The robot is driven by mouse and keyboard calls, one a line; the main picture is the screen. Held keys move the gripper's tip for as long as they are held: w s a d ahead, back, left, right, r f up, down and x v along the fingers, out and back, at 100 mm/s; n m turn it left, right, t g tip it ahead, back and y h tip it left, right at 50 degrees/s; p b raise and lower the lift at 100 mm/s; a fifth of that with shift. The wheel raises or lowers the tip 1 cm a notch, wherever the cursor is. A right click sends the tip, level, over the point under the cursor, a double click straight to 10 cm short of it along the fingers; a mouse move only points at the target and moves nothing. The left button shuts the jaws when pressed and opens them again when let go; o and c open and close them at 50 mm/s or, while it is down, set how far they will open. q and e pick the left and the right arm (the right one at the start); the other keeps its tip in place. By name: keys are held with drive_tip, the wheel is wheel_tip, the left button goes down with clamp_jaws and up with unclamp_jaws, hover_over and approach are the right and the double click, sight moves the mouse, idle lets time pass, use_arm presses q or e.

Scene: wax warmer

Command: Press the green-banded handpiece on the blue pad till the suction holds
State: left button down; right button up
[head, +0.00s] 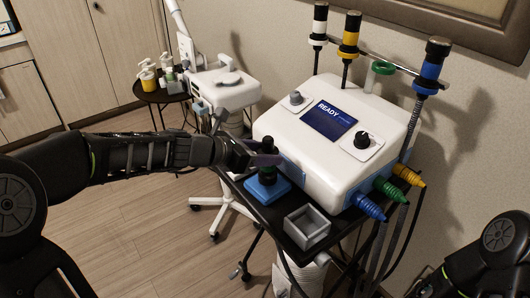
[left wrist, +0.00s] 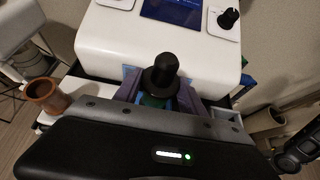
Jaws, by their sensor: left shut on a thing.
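The green-banded handpiece (head: 268,173) stands upright over the blue pad (head: 281,187) at the cart's front left corner. Its dark lower end appears to meet the pad, but I cannot tell how firmly it is pressed. My left gripper (head: 266,160) is shut on the handpiece from the left. My right gripper is out of view; only part of that arm shows at lower right.
The white console (head: 290,125) with a screen reading READY stands just behind the pad. A grey open tray (head: 307,226) sits to the pad's right. Blue, green and yellow connectors with hoses stick out of the console's front. White, yellow and blue-banded handpieces hang on the rail behind.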

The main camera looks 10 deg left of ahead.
sight(265, 139)
use_arm(q)
drive_tip(key=shift+f+b, duration=0.3)
drive_tip(key=shift+f, duration=0.05)
drive_tip(key=shift+f, duration=0.15)
idle(4.3)
drive_tip(key=shift+r+p, duration=2.9)
drive_tip(key=shift+r, duration=0.25)
